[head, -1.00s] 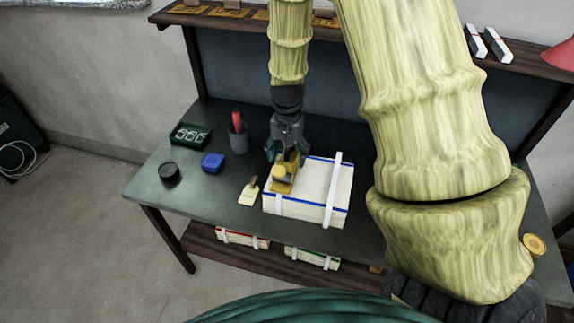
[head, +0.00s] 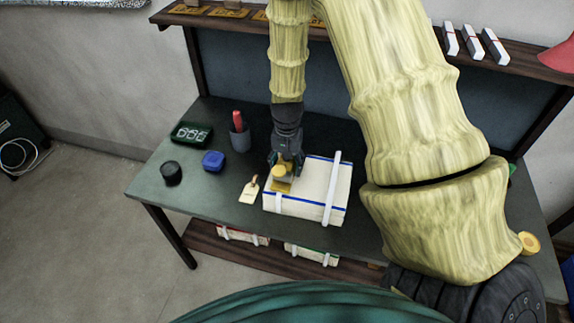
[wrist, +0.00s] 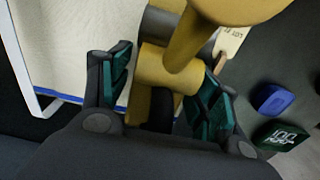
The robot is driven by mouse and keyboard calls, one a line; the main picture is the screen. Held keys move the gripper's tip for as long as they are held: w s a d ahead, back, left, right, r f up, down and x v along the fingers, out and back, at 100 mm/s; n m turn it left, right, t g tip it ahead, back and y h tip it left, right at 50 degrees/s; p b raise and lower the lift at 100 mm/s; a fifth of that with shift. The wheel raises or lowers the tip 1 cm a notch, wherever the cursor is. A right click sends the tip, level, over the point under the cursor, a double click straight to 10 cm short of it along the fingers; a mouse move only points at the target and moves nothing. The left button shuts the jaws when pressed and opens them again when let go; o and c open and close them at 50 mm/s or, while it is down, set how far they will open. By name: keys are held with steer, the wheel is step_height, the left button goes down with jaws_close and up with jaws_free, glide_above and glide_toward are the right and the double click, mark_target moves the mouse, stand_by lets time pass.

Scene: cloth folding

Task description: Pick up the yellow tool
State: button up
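The yellow tool (head: 281,186) rests on the top left part of a white block-like stack (head: 310,196) with blue edge lines. It has a round knob and a flat base. In the wrist view the tool (wrist: 168,68) stands between the teal pads of my gripper (wrist: 160,95), its knob toward the top of the picture. My gripper (head: 287,163) points down at the tool in the head view. Its fingers are apart, one on each side of the tool; I see no clear grip. The lower part of the tool is partly hidden by the fingers.
A white strap (head: 332,190) stands up along the stack's right side.

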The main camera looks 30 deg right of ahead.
jaws_close()
steer(key=shift+w+r, duration=0.1)
steer(key=shift+r, duration=0.1)
